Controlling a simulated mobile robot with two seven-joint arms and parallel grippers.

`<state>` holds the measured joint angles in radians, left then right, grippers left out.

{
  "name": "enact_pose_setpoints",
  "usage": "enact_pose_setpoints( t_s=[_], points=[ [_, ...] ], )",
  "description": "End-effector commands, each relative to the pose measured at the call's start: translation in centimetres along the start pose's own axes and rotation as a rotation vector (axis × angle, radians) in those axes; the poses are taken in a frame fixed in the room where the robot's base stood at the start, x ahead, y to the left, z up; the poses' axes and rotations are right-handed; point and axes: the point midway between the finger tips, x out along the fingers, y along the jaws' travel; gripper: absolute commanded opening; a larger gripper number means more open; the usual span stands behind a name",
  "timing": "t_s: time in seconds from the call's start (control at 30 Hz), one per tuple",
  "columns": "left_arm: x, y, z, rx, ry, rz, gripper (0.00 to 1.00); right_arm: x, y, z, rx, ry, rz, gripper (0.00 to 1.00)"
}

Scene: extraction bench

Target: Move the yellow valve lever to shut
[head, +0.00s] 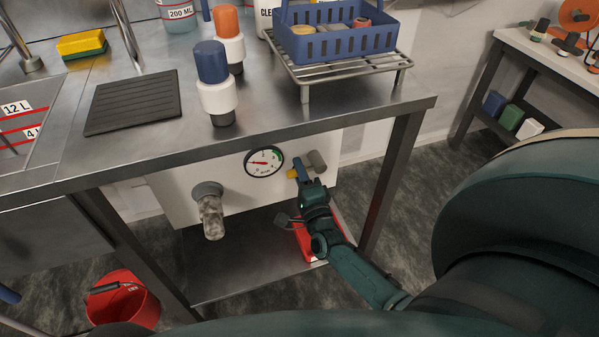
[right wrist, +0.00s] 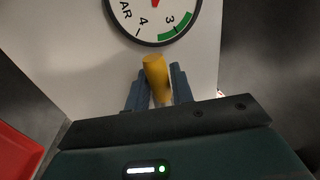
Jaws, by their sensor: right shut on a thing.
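The yellow valve lever (head: 291,174) is on the front of the white unit under the bench, right of the round gauge (head: 264,162). A grey cylindrical part (head: 317,160) is beside it. My right gripper (head: 299,170) is at the lever, its blue fingers closed around it. In the right wrist view the lever (right wrist: 156,78) stands between the two fingers (right wrist: 158,82), with the gauge (right wrist: 153,18) above it. The fingers hide part of the lever, and its valve body cannot be made out. My left gripper is not in view.
A bench leg (head: 392,180) stands right of my right gripper. A red object (head: 304,240) is on the lower shelf behind my arm. A red bucket (head: 132,306) is on the floor at lower left.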

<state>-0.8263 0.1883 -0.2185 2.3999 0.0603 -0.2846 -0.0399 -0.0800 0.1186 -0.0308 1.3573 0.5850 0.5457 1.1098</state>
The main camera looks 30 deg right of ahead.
Motion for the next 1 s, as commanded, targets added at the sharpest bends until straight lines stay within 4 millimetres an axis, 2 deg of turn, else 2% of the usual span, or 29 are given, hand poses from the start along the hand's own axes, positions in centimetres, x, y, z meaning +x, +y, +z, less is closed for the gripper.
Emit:
enact_pose_setpoints(
  t_s=[0.53,0.57,0.6,0.8,1.0],
  points=[
    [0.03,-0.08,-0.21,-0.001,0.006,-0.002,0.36,0.00,-0.17,0.03,0.031,0.006,-0.001,0.00],
    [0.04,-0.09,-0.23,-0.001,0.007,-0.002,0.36,0.00,-0.17,0.03,0.031,0.006,-0.001,0.24],
    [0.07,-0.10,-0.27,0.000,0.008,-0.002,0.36,0.00,-0.18,0.03,0.031,0.006,-0.001,0.27],
    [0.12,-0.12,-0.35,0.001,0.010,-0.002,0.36,0.01,-0.16,0.02,0.027,0.005,-0.001,0.43],
    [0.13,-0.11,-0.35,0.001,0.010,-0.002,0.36,0.00,-0.15,0.01,0.025,0.005,0.000,0.43]
  ],
)
